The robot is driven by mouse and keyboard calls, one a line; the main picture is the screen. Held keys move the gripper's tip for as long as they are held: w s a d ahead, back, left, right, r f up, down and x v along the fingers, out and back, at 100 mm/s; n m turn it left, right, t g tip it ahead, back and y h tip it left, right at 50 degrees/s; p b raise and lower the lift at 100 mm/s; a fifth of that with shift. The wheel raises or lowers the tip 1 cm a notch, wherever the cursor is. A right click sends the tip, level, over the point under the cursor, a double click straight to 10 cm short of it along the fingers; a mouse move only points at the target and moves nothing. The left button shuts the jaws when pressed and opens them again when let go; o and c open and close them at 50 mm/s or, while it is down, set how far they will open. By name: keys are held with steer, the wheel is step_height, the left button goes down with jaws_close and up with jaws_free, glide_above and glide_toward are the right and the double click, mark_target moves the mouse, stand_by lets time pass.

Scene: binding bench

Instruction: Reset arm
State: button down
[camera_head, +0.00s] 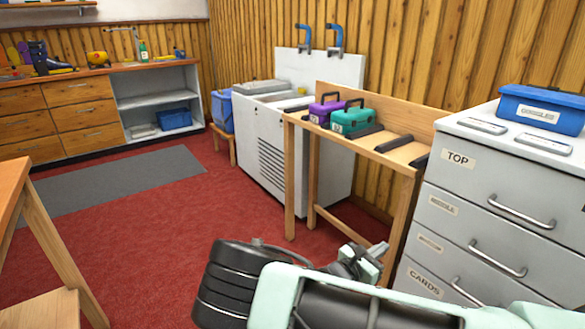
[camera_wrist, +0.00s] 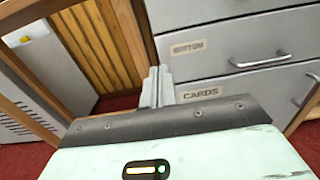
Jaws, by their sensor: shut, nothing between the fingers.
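My gripper (camera_head: 374,254) shows at the bottom middle of the head view, low over the red floor, at the end of my pale green and black arm. In the wrist view the gripper (camera_wrist: 157,82) has its two grey fingers together, with nothing between them. It is in front of the grey drawer cabinet (camera_head: 484,207), near the drawers labelled "BOTTOM" and "CARDS" in the wrist view (camera_wrist: 235,75). I cannot tell whether the fingers touch anything.
A wooden bench (camera_head: 398,153) holds a purple toolbox (camera_head: 324,110) and a teal toolbox (camera_head: 352,120). A blue "GOGGLES" box (camera_head: 541,112) sits on the cabinet. A wooden table leg (camera_head: 62,258) stands at the left. Red carpet (camera_head: 150,240) lies open in the middle.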

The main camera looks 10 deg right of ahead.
steer(key=s+a+m+g+y, duration=0.5)
steer(key=s+a+m+g, duration=0.15)
steer(key=s, duration=0.45)
steer(key=s+a+r+m+g+y, duration=0.2)
steer(key=s+a+r+m+y, duration=0.55)
steer(key=a+r, duration=0.5)
steer(key=s+a+r+t+y, duration=0.2)
steer(key=s+a+r+y, duration=0.25)
steer(key=s+r, duration=0.55)
step_height(320, 180, up, 18)
steer(key=p, duration=1.8)
steer(key=shift+d+m, duration=0.25)
steer(key=shift+m, duration=0.15)
steer(key=shift+d, duration=0.15)
